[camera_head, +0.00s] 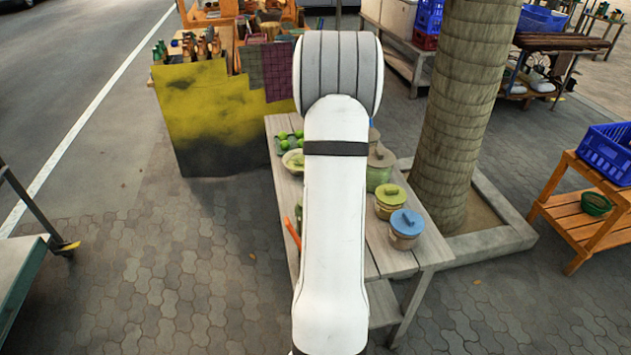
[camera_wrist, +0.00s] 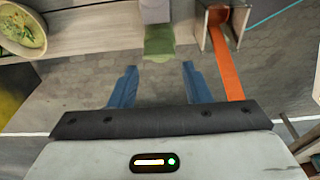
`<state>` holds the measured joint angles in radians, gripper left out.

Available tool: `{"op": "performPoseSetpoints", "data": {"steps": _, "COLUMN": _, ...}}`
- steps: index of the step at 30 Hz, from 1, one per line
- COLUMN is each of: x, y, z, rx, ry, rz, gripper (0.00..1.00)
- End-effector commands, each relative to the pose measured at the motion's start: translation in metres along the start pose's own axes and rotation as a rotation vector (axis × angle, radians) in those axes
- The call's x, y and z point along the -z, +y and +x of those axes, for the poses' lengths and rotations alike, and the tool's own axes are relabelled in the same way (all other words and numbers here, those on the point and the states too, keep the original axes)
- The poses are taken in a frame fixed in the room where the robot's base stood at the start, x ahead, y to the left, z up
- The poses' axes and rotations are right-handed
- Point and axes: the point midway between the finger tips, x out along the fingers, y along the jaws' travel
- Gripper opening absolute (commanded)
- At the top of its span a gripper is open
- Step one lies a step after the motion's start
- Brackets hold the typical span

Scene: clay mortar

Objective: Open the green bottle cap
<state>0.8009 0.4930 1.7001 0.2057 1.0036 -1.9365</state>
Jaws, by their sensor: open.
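My gripper (camera_wrist: 160,84) is open in the wrist view, with two blue fingers apart and nothing between them. A small green item (camera_wrist: 159,42) under a grey block lies beyond the fingertips, near the table edge; I cannot tell what it is. In the head view, a jar with a yellow-green lid (camera_head: 391,195) stands upright on the wooden table, right of my arm. The lid sits on the jar. A greenish jar (camera_head: 378,176) stands behind it, partly covered by my arm. My gripper is hidden behind my arm in the head view.
A jar with a blue lid (camera_head: 406,224) stands at the table's right edge. A bowl (camera_head: 293,161) and several green fruits (camera_head: 282,137) lie left of my arm. An orange strip (camera_wrist: 226,62) shows at the wrist view's right. A thick trunk (camera_head: 466,100) stands behind the table.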

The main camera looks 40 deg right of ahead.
Motion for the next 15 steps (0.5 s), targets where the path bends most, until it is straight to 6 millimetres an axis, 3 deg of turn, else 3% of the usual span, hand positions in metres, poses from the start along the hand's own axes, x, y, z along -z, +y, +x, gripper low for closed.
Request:
{"op": "performPoseSetpoints", "data": {"steps": 6, "x": -0.001, "y": -0.001, "z": -0.031, "rx": -0.001, "ry": -0.001, "rz": -0.001, "gripper": 0.44}}
{"op": "performPoseSetpoints", "data": {"steps": 15, "x": -0.001, "y": -0.002, "z": -0.038, "rx": 0.002, "ry": 0.0, "rz": 0.0, "gripper": 0.44}}
